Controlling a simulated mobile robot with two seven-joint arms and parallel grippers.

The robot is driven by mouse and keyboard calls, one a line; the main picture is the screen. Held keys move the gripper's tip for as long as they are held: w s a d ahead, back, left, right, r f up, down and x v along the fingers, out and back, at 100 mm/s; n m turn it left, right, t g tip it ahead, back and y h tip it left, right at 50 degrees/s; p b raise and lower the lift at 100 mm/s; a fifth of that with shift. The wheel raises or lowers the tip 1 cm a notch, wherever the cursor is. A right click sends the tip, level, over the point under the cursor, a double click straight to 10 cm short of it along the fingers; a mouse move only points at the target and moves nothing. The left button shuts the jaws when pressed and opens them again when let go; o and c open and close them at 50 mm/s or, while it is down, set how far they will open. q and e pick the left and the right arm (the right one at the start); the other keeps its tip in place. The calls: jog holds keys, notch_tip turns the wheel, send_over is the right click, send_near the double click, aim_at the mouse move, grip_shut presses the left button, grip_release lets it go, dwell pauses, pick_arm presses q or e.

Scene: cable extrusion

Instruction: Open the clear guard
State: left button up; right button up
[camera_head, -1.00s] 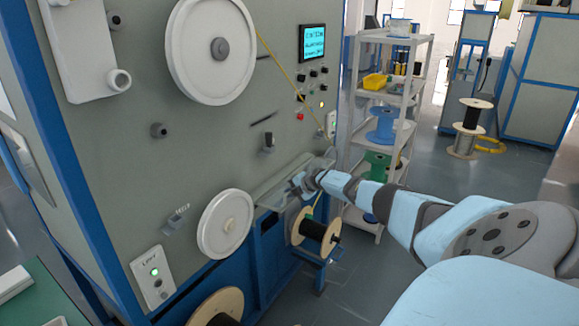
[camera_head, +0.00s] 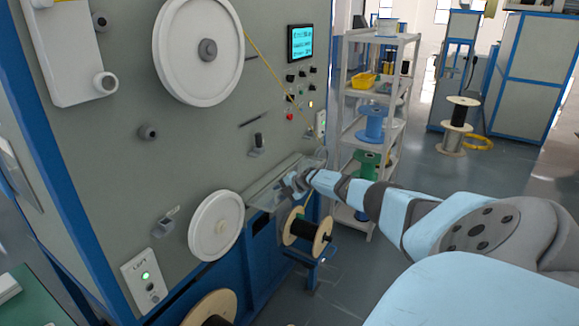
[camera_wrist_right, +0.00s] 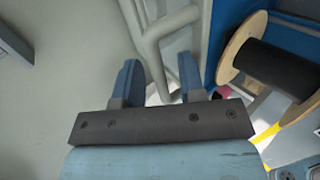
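The clear guard (camera_head: 264,190) is a see-through cover low on the right part of the grey machine panel, and it looks closed. My right gripper (camera_head: 290,183) is at the guard's right end. In the right wrist view my right gripper (camera_wrist_right: 160,78) has its two blue fingers apart. A grey branching tube (camera_wrist_right: 152,45) shows between and beyond the fingers; I cannot tell whether they touch it. The guard itself is not clearly made out in that view. My left gripper is not in view.
A spool with black winding (camera_head: 307,231) sits just below my right gripper, and its flange is close in the wrist view (camera_wrist_right: 238,45). A white wheel (camera_head: 216,226) is to the left. A shelf rack (camera_head: 344,120) stands behind my right arm.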

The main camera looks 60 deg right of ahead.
jog(key=a+p+v, duration=0.1)
jog(key=v, duration=1.2)
jog(key=shift+d+r, duration=0.2)
jog(key=shift+d, duration=0.15)
jog(key=shift+a+f, duration=0.1)
